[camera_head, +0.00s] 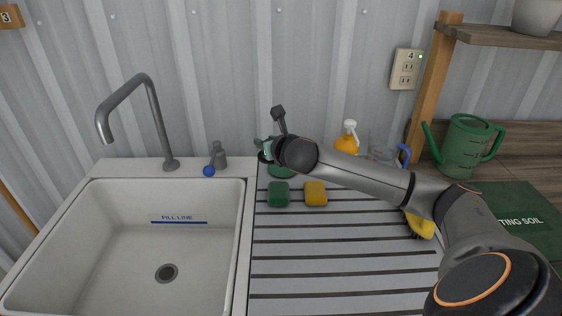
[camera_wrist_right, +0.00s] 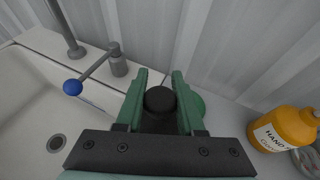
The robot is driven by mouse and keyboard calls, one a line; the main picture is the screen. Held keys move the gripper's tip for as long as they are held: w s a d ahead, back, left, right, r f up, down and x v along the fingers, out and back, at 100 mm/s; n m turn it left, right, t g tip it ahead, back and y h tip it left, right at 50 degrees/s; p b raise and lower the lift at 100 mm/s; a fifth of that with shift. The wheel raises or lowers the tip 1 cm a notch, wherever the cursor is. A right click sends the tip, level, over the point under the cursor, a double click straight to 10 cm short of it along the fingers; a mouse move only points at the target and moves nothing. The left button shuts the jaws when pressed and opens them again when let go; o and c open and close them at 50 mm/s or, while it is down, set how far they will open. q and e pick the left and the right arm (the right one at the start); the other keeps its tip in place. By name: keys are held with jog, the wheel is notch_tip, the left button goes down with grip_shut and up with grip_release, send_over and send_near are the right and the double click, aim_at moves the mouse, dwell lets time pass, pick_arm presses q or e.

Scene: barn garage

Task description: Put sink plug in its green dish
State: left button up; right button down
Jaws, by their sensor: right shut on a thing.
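The sink plug (camera_wrist_right: 160,99) is black and round-topped. It sits between the two green fingers of my right gripper (camera_wrist_right: 161,82), which is shut on it. In the head view my right gripper (camera_head: 265,148) is at the back of the counter, just right of the sink, and the plug is mostly hidden there by the wrist. The green dish (camera_head: 281,172) stands on the counter just below the gripper, partly covered by my arm. In the wrist view part of the dish (camera_wrist_right: 203,104) shows beyond and right of the fingers. My left gripper is in neither view.
The sink (camera_head: 190,238) with a drain (camera_head: 166,273) lies left, its faucet (camera_head: 160,125) behind. A green sponge (camera_head: 279,194) and yellow sponge (camera_head: 316,193) lie before the dish. An orange soap bottle (camera_head: 347,143) stands right.

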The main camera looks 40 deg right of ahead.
jog(key=w+d+f, duration=0.2)
jog(key=d, duration=0.1)
jog(key=w+d+f+b, duration=0.1)
jog(key=w+d+f, duration=0.1)
jog(key=d+f, duration=0.1)
jog(key=w+d+f, duration=0.1)
jog(key=d+f, duration=0.2)
jog(key=shift+w, duration=0.4)
jog(key=shift+w+d+f+b, duration=0.2)
jog(key=shift+d+f+b, duration=0.15)
jog(key=shift+f, duration=0.3)
notch_tip(320, 180, down, 3)
jog(key=shift+a+r, duration=0.1)
jog(key=shift+r, duration=0.1)
jog(key=shift+f, duration=0.1)
